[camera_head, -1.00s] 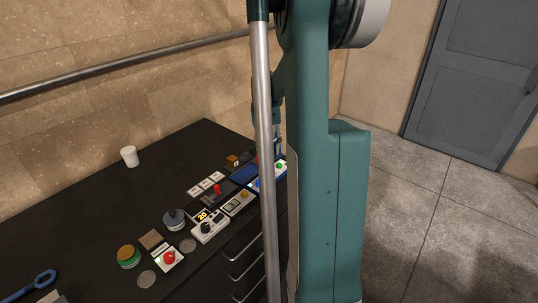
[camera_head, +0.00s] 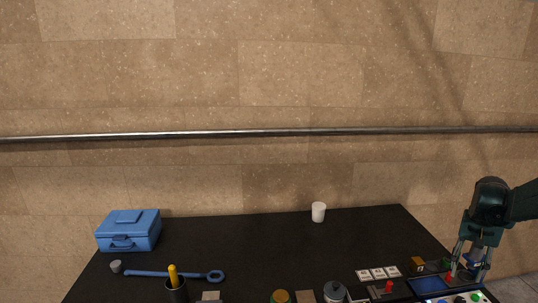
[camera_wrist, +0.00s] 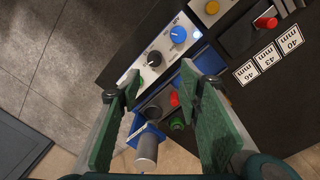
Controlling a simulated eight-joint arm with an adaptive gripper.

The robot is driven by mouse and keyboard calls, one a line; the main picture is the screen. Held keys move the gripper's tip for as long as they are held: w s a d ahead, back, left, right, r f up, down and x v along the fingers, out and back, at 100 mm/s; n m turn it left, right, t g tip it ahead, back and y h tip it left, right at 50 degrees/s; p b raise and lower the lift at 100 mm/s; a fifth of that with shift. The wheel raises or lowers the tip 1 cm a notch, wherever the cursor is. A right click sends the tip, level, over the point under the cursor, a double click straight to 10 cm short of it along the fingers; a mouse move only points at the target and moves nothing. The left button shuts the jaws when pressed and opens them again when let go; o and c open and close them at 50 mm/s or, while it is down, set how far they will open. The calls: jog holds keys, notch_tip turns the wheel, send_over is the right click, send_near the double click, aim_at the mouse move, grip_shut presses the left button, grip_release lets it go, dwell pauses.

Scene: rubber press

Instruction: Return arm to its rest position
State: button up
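My gripper (camera_head: 468,268) is at the right edge of the head view, pointing down over the right end of the black table. In the wrist view my gripper (camera_wrist: 150,84) has its two green-padded fingers spread wide apart, with nothing held between them. Below and beyond the fingers lie a panel with a blue knob (camera_wrist: 178,35), a red button (camera_wrist: 175,99) and a grey cylinder on a blue base (camera_wrist: 146,148). How far the fingertips are above these parts is hard to tell. Most of my arm is outside the head view.
The black table (camera_head: 250,248) is clear in its middle. A blue toolbox (camera_head: 129,231), a blue wrench (camera_head: 150,274) and a white cup (camera_head: 318,212) stand or lie on it. White label cards (camera_head: 378,274) lie near the gripper. A metal rail (camera_head: 270,133) runs along the wall behind.

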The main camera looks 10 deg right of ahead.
jog(key=s+a+r+n+t+h+b, duration=0.15)
jog(key=a+r, duration=0.35)
jog(key=a, duration=0.9)
jog(key=w+a+r+n+t, duration=0.1)
jog(key=a+r+n+t, duration=0.2)
jog(key=a, duration=1.1)
jog(key=s+a+n+t, duration=0.1)
jog(key=s+a, duration=0.3)
jog(key=a, duration=0.3)
jog(key=s+a+n+t+y, duration=0.1)
jog(key=s+a+n, duration=0.1)
jog(key=s+a, duration=0.3)
jog(key=s+a+f+n+t+y, duration=0.1)
jog(key=s+a, duration=0.3)
jog(key=a, duration=0.6)
jog(key=shift+s+a+n+b, duration=0.3)
jog(key=shift+n+b, duration=0.15)
jog(key=shift+n, duration=0.1)
jog(key=shift+f, duration=0.1)
